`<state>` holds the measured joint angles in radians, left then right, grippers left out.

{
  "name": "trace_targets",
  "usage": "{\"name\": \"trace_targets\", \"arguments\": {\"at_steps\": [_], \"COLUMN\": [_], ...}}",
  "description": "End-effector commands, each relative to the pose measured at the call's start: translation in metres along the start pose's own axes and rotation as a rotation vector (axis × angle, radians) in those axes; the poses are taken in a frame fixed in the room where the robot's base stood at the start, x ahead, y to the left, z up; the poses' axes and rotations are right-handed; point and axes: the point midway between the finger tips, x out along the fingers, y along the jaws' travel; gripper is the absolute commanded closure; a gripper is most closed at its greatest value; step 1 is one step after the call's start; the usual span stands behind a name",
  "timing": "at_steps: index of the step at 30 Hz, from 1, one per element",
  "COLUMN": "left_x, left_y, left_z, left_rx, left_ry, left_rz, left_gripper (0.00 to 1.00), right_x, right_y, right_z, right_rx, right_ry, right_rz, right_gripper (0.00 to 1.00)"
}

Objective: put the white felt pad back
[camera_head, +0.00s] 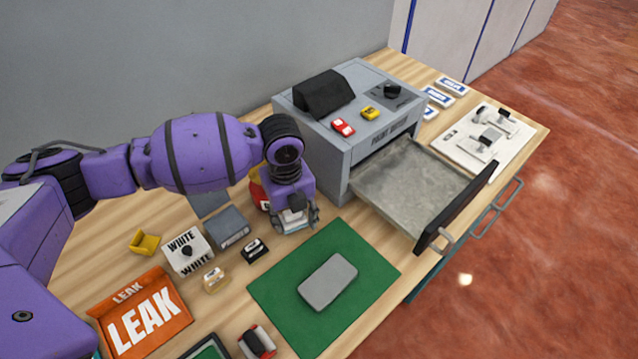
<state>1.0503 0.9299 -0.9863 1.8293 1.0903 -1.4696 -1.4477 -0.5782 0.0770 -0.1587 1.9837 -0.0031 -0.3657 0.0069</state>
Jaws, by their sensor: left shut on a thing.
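My left gripper (298,219) points down over the table, just behind the green mat. It is shut on a small whitish thing, which looks like the white felt pad (290,226); the fingers hide much of it. A white box (188,252) marked WHITE, with a black knob on top, stands to the left of the gripper. A grey box (228,227) with dark lettering lies between them. The grey machine (345,114) stands at the back with its drawer (405,180) pulled out and empty. My right gripper is not in view.
A grey slab (327,282) lies on the green mat (285,327). An orange LEAK tray (145,320), a yellow piece (145,242) and small black and tan blocks lie left. A red object is partly hidden behind the gripper. A white board (480,155) with fittings lies right.

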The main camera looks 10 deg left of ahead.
Motion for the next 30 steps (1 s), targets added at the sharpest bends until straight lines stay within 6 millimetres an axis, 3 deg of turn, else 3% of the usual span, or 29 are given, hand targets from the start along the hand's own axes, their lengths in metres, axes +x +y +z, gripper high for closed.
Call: {"name": "trace_targets", "arguments": {"at_steps": [27,28,30], "left_x": [0.014,0.014,0.013], "left_y": [0.001,0.001,0.001], "left_z": [-0.001,-0.001,-0.001], "left_rx": [0.0,0.0,0.0], "left_ry": [0.002,0.001,0.001], "left_rz": [0.002,0.002,0.002], "left_gripper": [0.85,0.5,0.41], "right_x": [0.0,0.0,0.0], "right_y": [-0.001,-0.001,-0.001], "right_z": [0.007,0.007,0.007], "right_rx": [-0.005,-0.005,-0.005], "right_ry": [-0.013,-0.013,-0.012], "right_rz": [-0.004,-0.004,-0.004], "right_gripper": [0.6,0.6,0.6]}}
